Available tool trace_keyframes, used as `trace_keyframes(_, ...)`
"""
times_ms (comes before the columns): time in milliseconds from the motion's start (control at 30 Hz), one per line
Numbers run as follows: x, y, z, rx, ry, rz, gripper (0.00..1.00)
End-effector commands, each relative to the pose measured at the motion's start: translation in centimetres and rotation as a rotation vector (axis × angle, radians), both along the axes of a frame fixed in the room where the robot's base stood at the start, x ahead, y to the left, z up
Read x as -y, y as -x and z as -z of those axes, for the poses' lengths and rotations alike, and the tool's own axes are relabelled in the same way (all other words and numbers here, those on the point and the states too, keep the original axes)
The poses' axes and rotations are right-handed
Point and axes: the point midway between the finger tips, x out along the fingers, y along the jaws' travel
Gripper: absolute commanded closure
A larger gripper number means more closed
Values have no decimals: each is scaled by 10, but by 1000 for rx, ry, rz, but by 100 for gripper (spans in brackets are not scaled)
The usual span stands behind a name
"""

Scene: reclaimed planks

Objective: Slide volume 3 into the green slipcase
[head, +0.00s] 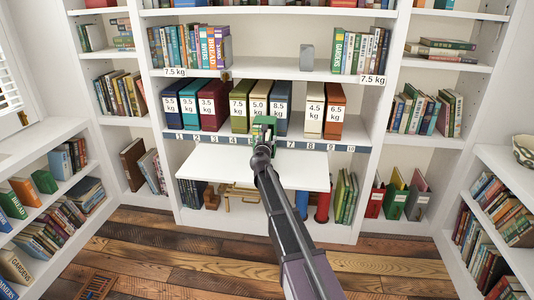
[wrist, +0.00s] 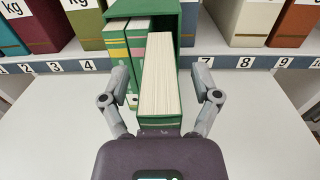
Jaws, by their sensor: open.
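The green slipcase (wrist: 190,22) stands upright on the shelf, its open side toward me; it also shows small in the head view (head: 265,120). Two green volumes, one with a yellow band (wrist: 116,45) and one with a pink band (wrist: 136,42), stand in its left part. A thicker green book with pale page edges (wrist: 160,80), seemingly volume 3, stands to their right. It sticks out toward me, its far end at the slipcase's mouth; how deep it reaches is hidden. My gripper (wrist: 161,80) is open, one finger on each side of this book, with visible gaps.
Weight-labelled binders stand along the same shelf, such as a 7.5 kg one (head: 239,108) to the left and a 4.5 kg one (head: 314,112) to the right. Numbered tags line the shelf edge (head: 300,146). A clear white board (head: 215,167) juts out below.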

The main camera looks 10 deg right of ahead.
Motion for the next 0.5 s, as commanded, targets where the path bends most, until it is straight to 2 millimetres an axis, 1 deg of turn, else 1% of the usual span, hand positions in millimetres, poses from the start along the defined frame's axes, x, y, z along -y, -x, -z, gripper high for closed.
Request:
trace_keyframes(300, 0, 0, 0, 0, 0, 0, 20)
trace_keyframes(367, 0, 0, 0, 0, 0, 0, 38)
trace_keyframes(400, 0, 0, 0, 0, 0, 0, 50)
trace_keyframes(467, 0, 0, 0, 0, 0, 0, 68)
trace_keyframes(500, 0, 0, 0, 0, 0, 0, 79)
